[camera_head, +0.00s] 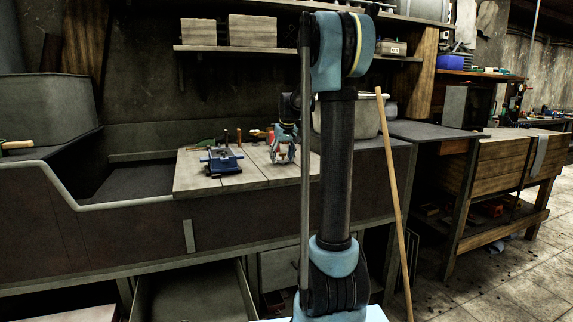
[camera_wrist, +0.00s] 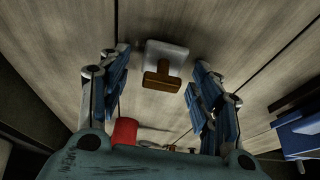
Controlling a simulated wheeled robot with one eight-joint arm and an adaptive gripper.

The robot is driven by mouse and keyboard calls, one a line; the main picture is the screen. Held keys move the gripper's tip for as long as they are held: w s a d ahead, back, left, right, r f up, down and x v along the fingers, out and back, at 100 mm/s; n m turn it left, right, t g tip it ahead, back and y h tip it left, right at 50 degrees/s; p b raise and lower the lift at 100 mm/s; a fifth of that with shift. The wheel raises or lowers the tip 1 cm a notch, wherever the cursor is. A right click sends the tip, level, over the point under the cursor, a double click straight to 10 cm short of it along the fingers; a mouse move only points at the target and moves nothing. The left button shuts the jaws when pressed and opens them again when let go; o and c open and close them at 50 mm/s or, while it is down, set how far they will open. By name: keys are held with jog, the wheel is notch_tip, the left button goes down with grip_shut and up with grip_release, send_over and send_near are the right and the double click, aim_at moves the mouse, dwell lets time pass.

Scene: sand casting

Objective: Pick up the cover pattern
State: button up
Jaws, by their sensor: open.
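In the wrist view a pale grey block with rounded corners (camera_wrist: 168,52) and a brown wooden handle (camera_wrist: 162,79) lies on the planks, between the lines of my fingers. It may be the cover pattern; no label shows. My gripper (camera_wrist: 162,66) is open around the view of it, with one blue-padded finger on each side and clear gaps. Whether the fingers are down at its height I cannot tell. In the head view my gripper (camera_head: 284,154) points down over the wooden board (camera_head: 190,183), and the block cannot be made out there.
A blue flask-like object (camera_head: 222,160) stands on the board left of my gripper; a blue part shows at right in the wrist view (camera_wrist: 300,132). A red object (camera_wrist: 125,131) is near my gripper's base. Small tools stand behind. The board's front is clear.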

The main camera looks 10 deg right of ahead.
jog(key=c, duration=1.2)
